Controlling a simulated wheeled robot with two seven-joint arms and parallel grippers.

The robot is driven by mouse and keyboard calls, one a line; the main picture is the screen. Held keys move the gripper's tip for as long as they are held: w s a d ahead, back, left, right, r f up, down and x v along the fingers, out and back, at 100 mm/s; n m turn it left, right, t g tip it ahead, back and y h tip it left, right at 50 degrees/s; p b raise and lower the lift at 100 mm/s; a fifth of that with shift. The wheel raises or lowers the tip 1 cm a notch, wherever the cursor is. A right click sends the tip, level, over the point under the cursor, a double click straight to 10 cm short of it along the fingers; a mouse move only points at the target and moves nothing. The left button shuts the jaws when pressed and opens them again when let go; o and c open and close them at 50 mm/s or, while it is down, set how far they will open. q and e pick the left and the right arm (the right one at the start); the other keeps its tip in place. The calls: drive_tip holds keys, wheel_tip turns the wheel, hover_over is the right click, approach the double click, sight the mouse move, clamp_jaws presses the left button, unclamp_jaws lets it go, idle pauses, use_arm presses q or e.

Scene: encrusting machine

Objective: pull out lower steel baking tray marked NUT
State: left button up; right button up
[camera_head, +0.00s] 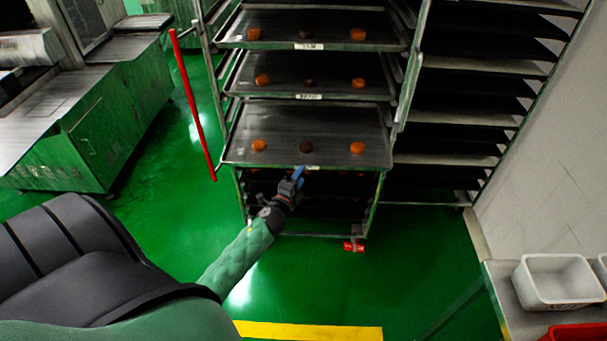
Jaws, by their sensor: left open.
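The lowest clearly visible steel baking tray (283,125) sits in the rack and holds two orange pastries and a dark one between them. Its front edge appears to stick out past the rack posts. My left gripper (298,174) is open at the middle of this front edge, with its blue-tipped fingers over or against the rim. I cannot tell if they touch it. The tray's label is hidden or unreadable there. A middle tray (285,88) and an upper tray (285,25) sit above, with small white labels too blurred to read. My right gripper is out of view.
The rack (376,203) stands on a green floor, with a red bar (193,105) at its left. A second shelf rack (465,105) stands at right, beside a pale wall. A green machine (110,130) is at left. A white bin (558,283) sits at lower right. Floor before the rack is open.

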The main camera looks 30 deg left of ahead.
use_arm(q)
drive_tip(key=shift+s+d, duration=0.15)
drive_tip(key=shift+s, duration=0.9)
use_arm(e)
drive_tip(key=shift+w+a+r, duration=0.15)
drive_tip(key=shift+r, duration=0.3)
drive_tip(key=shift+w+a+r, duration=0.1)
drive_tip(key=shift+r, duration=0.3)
use_arm(q)
drive_tip(key=s+a+f+n+g+y, duration=0.2)
drive_tip(key=a+f+n+g+y, duration=0.15)
drive_tip(key=f+n, duration=0.5)
drive_tip(key=s+d+f+n+g+h, duration=0.1)
drive_tip(key=s+d+f+n+g, duration=0.2)
drive_tip(key=f, duration=0.6)
drive_tip(key=s+d+f+n+g+h, duration=0.15)
drive_tip(key=s+f+g, duration=0.3)
drive_tip(key=f, duration=0.45)
drive_tip(key=s+d+f+g+h, duration=0.2)
drive_tip(key=s+d+f, duration=0.7)
drive_tip(key=s+d, duration=0.3)
drive_tip(key=s+d+f+n+g+h, duration=0.1)
drive_tip(key=s+d+f+g+h, duration=0.1)
drive_tip(key=s+d+f, duration=0.8)
drive_tip(key=s+d+g, duration=0.1)
drive_tip(key=s, duration=0.3)
drive_tip(key=shift+d, duration=0.35)
